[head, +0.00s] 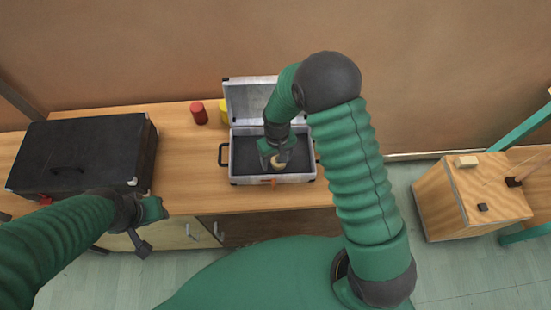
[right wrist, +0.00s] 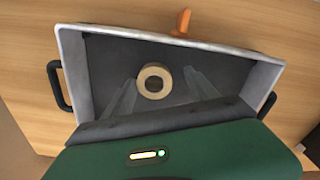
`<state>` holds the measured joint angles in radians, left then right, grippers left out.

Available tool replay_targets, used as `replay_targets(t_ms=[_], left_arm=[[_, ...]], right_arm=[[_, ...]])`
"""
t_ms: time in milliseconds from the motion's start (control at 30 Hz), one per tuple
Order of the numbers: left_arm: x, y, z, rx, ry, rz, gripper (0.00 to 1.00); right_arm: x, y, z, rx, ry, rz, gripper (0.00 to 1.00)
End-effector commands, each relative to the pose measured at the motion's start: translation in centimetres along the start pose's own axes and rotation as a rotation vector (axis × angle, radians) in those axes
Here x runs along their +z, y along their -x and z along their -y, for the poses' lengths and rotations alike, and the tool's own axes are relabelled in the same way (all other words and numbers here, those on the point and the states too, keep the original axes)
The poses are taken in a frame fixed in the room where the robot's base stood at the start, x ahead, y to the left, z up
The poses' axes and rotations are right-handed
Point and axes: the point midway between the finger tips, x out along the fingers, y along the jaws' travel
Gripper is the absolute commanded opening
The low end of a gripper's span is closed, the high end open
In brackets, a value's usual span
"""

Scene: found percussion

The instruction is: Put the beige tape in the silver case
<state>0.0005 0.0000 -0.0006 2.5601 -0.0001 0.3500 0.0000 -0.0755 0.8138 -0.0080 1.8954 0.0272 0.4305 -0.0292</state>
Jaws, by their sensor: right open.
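The silver case (head: 304,179) stands open on the wooden table, its lid (head: 245,103) raised at the back. The beige tape (right wrist: 154,66), a ring, lies on the dark floor inside the case; it also shows in the head view (head: 277,163), partly covered by my gripper. My right gripper (head: 279,163) is open and reaches down into the case. In the right wrist view its two fingers (right wrist: 160,91) are on either side of the tape, with gaps between. My left gripper (head: 150,226) is empty at the table's front edge, left of the case; its opening is unclear.
A black case (head: 75,150) lies shut on the table at left. A red cylinder (head: 199,112) and a yellow one (head: 223,110) stand behind, left of the silver case. A wooden box (head: 465,210) is at far right. The table between the cases is clear.

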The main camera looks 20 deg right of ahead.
Motion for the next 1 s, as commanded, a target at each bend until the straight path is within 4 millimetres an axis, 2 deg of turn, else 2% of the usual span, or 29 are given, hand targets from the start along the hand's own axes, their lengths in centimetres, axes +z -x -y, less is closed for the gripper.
replay_targets(t_ms=[133, 400, 600, 667, 800, 900, 1000], left_arm=[[-0.1, 0.2, 0.0, 0.000, -0.001, 0.000, 0.36], [-0.1, 0.5, 0.0, 0.000, -0.001, 0.000, 0.36], [-0.1, 0.6, 0.0, 0.000, -0.001, 0.000, 0.36], [-0.1, 0.6, 0.0, 0.000, -0.001, 0.000, 0.36], [-0.1, 0.6, 0.0, 0.000, -0.001, 0.000, 0.36], [-0.1, 0.6, 0.0, 0.000, -0.001, 0.000, 0.36], [-0.1, 0.6, 0.0, 0.000, -0.001, 0.000, 0.36]], right_arm=[[-0.1, 2.9, -0.1, 0.000, -0.002, -0.006, 0.67], [-0.2, 9.9, 0.3, 0.004, -0.001, -0.006, 0.67], [0.2, 12.3, 0.1, 0.003, -0.003, -0.008, 0.67], [1.4, 13.2, -0.3, 0.003, -0.011, -0.029, 0.67], [6.8, 15.6, -1.5, 0.006, -0.045, -0.133, 0.67], [10.4, 16.3, -1.9, 0.011, -0.064, -0.197, 0.67], [12.1, 16.4, -2.0, 0.014, -0.073, -0.230, 0.67]])
